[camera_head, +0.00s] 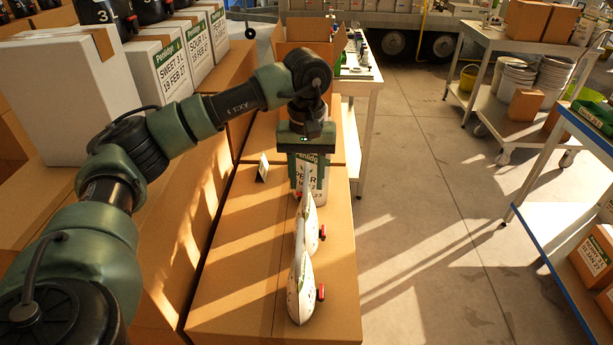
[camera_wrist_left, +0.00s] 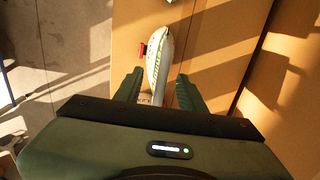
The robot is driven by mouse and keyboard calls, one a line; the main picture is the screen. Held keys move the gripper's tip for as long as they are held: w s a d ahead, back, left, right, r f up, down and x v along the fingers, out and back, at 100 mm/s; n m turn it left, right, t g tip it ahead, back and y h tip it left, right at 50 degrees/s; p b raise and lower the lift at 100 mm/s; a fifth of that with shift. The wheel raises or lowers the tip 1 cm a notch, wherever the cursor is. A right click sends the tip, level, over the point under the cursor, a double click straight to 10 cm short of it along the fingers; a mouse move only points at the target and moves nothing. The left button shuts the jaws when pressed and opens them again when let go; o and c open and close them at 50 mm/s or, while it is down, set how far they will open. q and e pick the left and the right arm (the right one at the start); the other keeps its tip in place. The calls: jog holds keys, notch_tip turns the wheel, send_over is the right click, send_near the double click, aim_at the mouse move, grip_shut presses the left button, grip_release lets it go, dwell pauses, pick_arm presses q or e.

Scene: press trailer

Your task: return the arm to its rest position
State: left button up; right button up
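My left gripper (camera_head: 309,190) hangs fingers-down over the far part of a cardboard box top. Its two fingers are spread apart in the left wrist view (camera_wrist_left: 160,78), with no object visibly clamped between them. Two white, tapered objects with red knobs are on the box: a near one (camera_head: 300,285) and a far one (camera_head: 312,222) closer to the fingers. The left wrist view shows a white object with green lettering (camera_wrist_left: 157,55) ahead of the fingertips, partly hidden by the gripper. I cannot tell whether a finger touches it. My right gripper is not in view.
White labelled cartons (camera_head: 160,65) stand at upper left. A narrow table (camera_head: 358,75) stands beyond. Carts with buckets (camera_head: 515,75) stand at right. Bare concrete floor (camera_head: 410,200) lies between.

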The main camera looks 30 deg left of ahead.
pick_arm(q)
notch_tip(320, 180, up, 7)
jog(key=p, duration=0.4)
jog(key=shift+p, duration=0.4)
